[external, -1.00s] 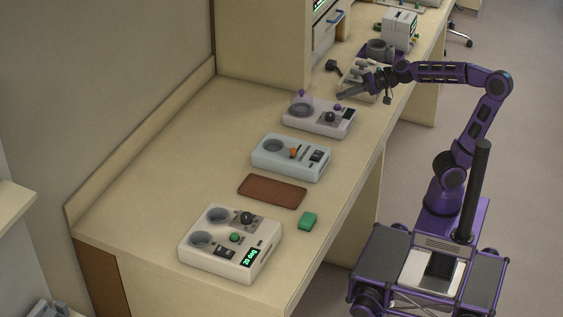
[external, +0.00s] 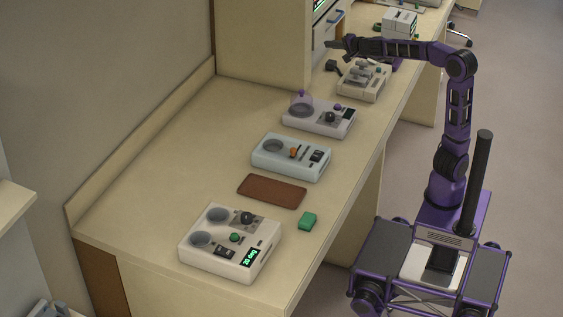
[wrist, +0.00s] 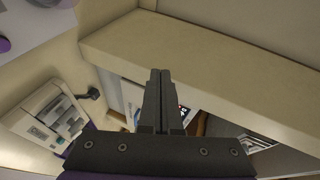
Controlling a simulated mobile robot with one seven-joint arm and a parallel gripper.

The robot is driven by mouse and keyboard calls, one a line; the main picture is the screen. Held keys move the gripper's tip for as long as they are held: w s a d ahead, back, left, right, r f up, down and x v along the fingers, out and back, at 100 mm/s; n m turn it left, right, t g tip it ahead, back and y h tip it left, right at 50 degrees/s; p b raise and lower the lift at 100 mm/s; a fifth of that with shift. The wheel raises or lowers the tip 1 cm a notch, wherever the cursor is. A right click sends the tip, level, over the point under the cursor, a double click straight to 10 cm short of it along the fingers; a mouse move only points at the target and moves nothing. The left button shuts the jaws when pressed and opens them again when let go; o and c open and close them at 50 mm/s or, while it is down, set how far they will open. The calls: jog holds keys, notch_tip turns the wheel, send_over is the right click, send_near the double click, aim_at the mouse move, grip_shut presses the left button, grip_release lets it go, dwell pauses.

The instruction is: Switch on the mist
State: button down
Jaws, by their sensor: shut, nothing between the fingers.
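My gripper (external: 334,45) is shut and empty, raised over the far part of the counter, beside the tall cabinet. In the wrist view its fingers (wrist: 161,74) are pressed together, pointing at a beige ledge. A beige device (external: 363,80) with grey levers stands below and to the right of the gripper; it also shows at left in the wrist view (wrist: 45,115). Nearer are a white device (external: 318,118) with a clear purple-topped dome, black knob and purple button, and a pale blue device (external: 290,157) with an orange knob. I cannot tell which one makes mist.
A white device (external: 228,243) with two wells and a green display stands at the near end. A brown mat (external: 272,191) and green block (external: 307,221) lie behind it. A black object (external: 332,65) stands by the cabinet (external: 262,45). The counter's left half is clear.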

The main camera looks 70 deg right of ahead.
jog(key=w+a+r+n+y, duration=0.1)
jog(key=w+a+n+y, duration=0.1)
jog(key=a+n, duration=0.35)
jog(key=w+a+r+n+y, duration=0.1)
jog(key=w+a+n+y, duration=0.2)
jog(key=a, duration=0.5)
jog(key=n+g+y+p, duration=0.2)
jog(key=n+g+p, duration=0.2)
jog(key=n+g, duration=0.75)
send_over(315, 156)
jog(key=w+d, duration=0.2)
notch_tip(315, 156, down, 12)
jog(key=shift+s+d+f+g+h, duration=0.1)
jog(key=shift+s+d+g+h, duration=0.1)
jog(key=shift+s+g, duration=0.3)
jog(key=shift+s+d+g+h, duration=0.1)
jog(key=shift+s+d+g, duration=0.1)
jog(key=shift+s+g, duration=0.25)
jog(key=f, duration=0.4)
jog(key=a+f+b, duration=0.1)
jog(key=f, duration=0.4)
jog(key=a+f+b, duration=0.1)
jog(key=f, duration=0.4)
jog(key=shift+a, duration=0.1)
